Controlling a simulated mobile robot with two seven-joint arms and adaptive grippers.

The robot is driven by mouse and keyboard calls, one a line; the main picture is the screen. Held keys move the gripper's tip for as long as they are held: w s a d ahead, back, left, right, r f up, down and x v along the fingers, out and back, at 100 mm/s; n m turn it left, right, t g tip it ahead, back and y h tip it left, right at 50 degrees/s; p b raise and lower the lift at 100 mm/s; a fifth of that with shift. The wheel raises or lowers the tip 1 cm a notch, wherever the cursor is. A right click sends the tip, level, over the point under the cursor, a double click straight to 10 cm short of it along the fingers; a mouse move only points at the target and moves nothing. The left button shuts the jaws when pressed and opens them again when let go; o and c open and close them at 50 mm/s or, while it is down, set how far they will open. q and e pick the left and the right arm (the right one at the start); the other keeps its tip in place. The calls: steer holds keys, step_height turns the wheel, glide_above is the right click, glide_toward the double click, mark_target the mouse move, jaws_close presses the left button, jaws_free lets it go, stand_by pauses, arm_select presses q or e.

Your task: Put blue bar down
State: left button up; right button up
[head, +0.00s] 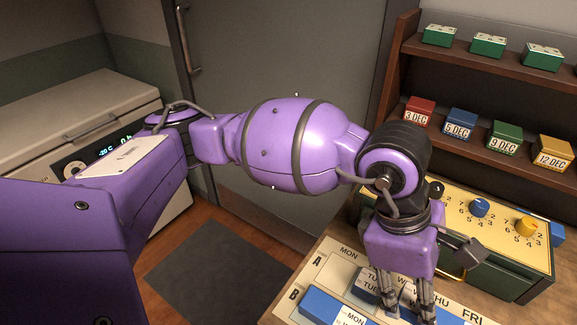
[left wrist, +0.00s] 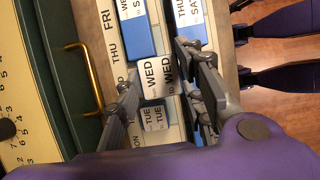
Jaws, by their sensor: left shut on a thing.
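My left gripper (head: 405,312) points down over the lettered day board (head: 318,268) in the head view, its fingers partly hiding the bars there. In the left wrist view my left gripper (left wrist: 162,92) is shut on a short bar with a white WED label (left wrist: 158,74); little of its blue shows, and I cannot tell whether it touches the board. A blue bar with a TUE label (left wrist: 152,116) lies beside it. Two longer blue bars, one (left wrist: 138,38) and another (left wrist: 189,14), lie on the board. A blue MON bar (head: 322,305) lies in row B. My right gripper is out of view.
A green box with a cream dial panel (head: 505,228) and a brass handle (left wrist: 84,75) stands close beside the board. Shelves (head: 470,130) behind hold coloured date boxes. A freezer chest (head: 70,115) stands far left; the floor mat (head: 215,270) is clear.

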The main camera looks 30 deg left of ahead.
mark_target(408, 283)
arm_select(q)
steer(key=w+f, duration=0.2)
steer(key=shift+a+f, duration=0.3)
steer(key=shift+w+a+f, duration=0.15)
steer(key=shift+w+f, duration=0.35)
steer(key=shift+f, duration=0.2)
step_height(408, 283, down, 3)
steer(key=shift+r, duration=0.2)
steer(key=shift+w+f, duration=0.1)
steer(key=shift+f, duration=0.15)
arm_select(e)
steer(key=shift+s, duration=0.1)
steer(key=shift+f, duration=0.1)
arm_select(q)
steer(key=shift+f, duration=0.2)
steer(key=o, duration=1.1)
steer(key=shift+r, duration=0.1)
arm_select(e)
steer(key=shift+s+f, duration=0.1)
